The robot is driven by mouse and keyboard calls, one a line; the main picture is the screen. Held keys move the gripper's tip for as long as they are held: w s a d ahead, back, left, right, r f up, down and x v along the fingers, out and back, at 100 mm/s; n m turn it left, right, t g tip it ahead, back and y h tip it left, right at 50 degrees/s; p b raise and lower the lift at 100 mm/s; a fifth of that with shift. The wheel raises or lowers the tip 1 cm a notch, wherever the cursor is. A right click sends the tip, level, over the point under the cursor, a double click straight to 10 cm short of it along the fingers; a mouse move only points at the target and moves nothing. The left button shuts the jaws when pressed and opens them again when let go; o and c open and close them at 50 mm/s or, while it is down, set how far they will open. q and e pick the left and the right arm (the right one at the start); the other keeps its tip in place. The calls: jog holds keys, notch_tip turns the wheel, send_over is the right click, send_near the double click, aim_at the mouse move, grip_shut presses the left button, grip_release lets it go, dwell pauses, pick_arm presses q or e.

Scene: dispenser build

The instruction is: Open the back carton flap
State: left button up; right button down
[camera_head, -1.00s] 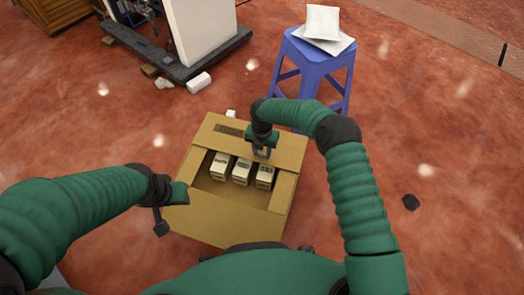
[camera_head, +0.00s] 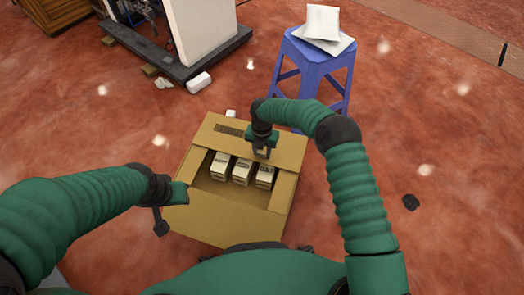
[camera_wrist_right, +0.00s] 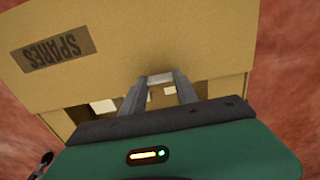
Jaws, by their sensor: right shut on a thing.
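The open carton (camera_head: 222,217) stands on the floor in front of me, with several small boxes (camera_head: 242,172) inside. Its back flap (camera_head: 222,131) lies across the rear of the opening and carries a dark label. In the right wrist view the back flap (camera_wrist_right: 120,45) fills the upper part, with the label reading SPARES upside down. My right gripper (camera_head: 262,152) is at the flap's inner edge and shut on it; its fingertips (camera_wrist_right: 160,77) meet the edge in the wrist view. My left gripper (camera_head: 172,205) is beside the carton's left front corner; its jaw state is unclear.
A blue stool (camera_head: 318,62) with white packets (camera_head: 323,25) stands behind the carton to the right. A white panel on a dark base (camera_head: 205,62) stands at the back left. The floor between is mostly clear.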

jog(key=shift+w+d+r+p, duration=0.1)
jog(key=shift+w+r+p, duration=0.2)
jog(key=shift+r, duration=0.3)
jog(key=shift+w+d+r+p, duration=0.1)
jog(key=shift+w+r+p, duration=0.15)
jog(key=shift+r, duration=0.3)
jog(key=r, duration=0.1)
jog(key=w+r, duration=0.1)
jog(key=r+p, duration=0.1)
jog(key=shift+w+d+r, duration=0.15)
jog(key=shift+w+d, duration=0.25)
pick_arm(q)
jog(key=shift+v, duration=1.05)
pick_arm(e)
jog(key=shift+w+d+r, duration=0.3)
jog(key=shift+w+r, duration=0.3)
jog(key=shift+w+d+r, duration=0.3)
jog(key=shift+w+r, duration=0.25)
pick_arm(q)
jog(key=shift+w, duration=0.1)
jog(key=shift+c, duration=0.3)
